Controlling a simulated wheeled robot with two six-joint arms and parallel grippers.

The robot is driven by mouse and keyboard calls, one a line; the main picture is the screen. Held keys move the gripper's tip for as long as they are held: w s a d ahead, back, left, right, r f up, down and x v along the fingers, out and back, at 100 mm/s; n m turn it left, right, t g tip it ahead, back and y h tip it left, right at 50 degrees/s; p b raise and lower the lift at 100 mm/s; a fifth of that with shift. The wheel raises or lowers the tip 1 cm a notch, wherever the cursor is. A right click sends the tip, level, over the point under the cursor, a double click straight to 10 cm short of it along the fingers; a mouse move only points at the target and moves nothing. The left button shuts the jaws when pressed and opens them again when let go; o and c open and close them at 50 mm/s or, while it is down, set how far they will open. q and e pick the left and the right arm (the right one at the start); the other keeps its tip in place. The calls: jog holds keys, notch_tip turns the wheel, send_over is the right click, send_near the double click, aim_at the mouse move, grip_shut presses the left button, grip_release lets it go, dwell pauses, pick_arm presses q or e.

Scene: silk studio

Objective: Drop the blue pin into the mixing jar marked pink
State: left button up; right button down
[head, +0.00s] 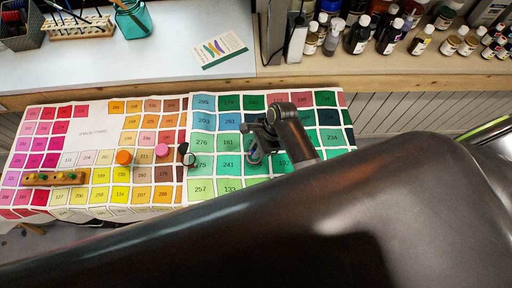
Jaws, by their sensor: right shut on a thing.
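My right gripper (254,146) hangs over the green swatches of the colour chart. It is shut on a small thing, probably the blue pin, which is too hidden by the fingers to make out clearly. A small round jar with a pink top (162,151) stands on the chart to the left of the gripper. A jar with an orange top (123,157) stands left of it, and a dark-rimmed jar (187,155) stands to its right, nearer the gripper. A wooden block with several small coloured pins (55,177) lies at the far left. My left gripper is out of view.
The chart cloth (92,132) covers the near table. Behind it, a pale tabletop (160,60) holds a teal jar of brushes (132,18), a rack, and a card (220,50). Several paint bottles (360,35) stand at the back right. My dark arm covers the lower right.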

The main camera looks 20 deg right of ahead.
jog(key=shift+f, duration=0.2)
dwell(0.6)
jog(key=c, duration=1.3)
grip_release()
jog(key=b+v, duration=0.1)
jog(key=v, duration=1.6)
jog(key=shift+d+r, duration=0.15)
jog(key=shift+s, duration=0.1)
